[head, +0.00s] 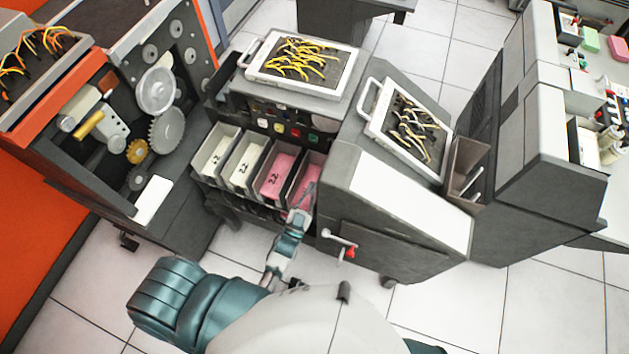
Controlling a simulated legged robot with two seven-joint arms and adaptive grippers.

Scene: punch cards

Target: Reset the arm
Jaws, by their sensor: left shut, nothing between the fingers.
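My left gripper (304,196) is shut and empty. It is at the front of the rightmost card bin, and its fingers overlap the pink cards (310,168) there in the picture; I cannot tell whether they touch. My left forearm reaches up to it from the bottom middle of the view. Another bin just to the left holds pink cards (279,175) marked 22. Two bins further left hold cream cards (245,165). My right gripper does not show.
A red-handled crank (349,252) sticks out of the grey machine (370,215) close to the right of my gripper. Wire-filled panels (300,65) stand above the bins. A geared machine (165,120) is at left. Tiled floor (450,305) is open in front.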

